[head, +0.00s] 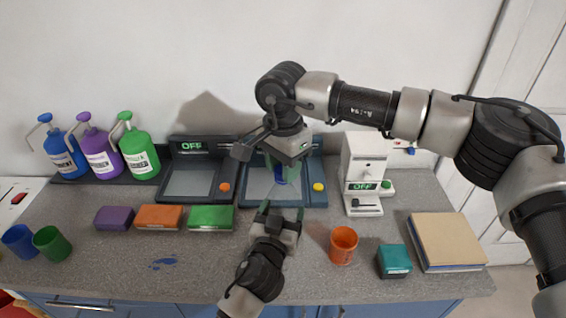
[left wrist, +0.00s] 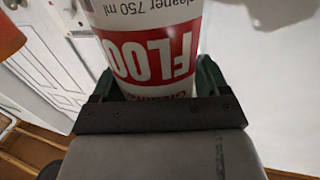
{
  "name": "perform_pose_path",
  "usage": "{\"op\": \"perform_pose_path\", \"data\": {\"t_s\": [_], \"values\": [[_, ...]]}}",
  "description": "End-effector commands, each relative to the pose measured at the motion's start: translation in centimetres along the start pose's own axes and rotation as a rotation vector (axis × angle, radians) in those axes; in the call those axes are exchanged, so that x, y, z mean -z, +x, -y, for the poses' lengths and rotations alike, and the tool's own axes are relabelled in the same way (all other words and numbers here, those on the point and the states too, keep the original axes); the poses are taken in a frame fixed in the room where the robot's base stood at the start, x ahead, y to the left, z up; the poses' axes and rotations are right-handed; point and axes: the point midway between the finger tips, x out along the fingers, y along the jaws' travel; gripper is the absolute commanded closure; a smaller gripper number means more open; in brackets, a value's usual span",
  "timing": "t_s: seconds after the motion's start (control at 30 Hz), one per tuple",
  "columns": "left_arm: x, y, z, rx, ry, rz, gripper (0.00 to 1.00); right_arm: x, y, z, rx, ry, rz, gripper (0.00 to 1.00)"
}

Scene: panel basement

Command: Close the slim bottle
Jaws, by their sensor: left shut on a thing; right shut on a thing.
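A white bottle with a red label band reading "FLOO" (left wrist: 148,50) stands between the green-padded fingers of my left gripper (left wrist: 152,85) in the left wrist view. The gripper is shut on it; the bottle's top is out of that frame. In the head view my left gripper (head: 279,214) is low in front of the middle black device, where I cannot make out the bottle clearly. My right gripper (head: 284,160) points down above that device, shut around a small dark blue thing (head: 280,176), perhaps a cap, largely covered by the fingers.
Blue (head: 62,152), purple (head: 100,152) and green (head: 136,150) pump bottles stand at the back left. Two black devices (head: 190,197) and a white machine (head: 361,170) line the wall. Colored boxes (head: 160,217), cups (head: 343,246) and a book (head: 447,242) lie around the counter.

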Motion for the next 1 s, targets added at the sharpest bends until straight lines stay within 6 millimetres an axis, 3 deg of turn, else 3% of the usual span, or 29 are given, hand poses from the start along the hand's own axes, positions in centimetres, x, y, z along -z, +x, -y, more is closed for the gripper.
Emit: {"op": "perform_pose_path", "data": {"t_s": [0.17,1.0], "values": [[0.01,0.0,0.0,0.0,0.0,0.0,0.91,-0.01,-0.04,0.02,0.0,0.182,0.0,0.86],[-0.03,-0.02,-0.03,-0.001,0.001,0.001,0.91,0.1,0.02,0.12,-0.002,1.95,0.001,0.86]]}}
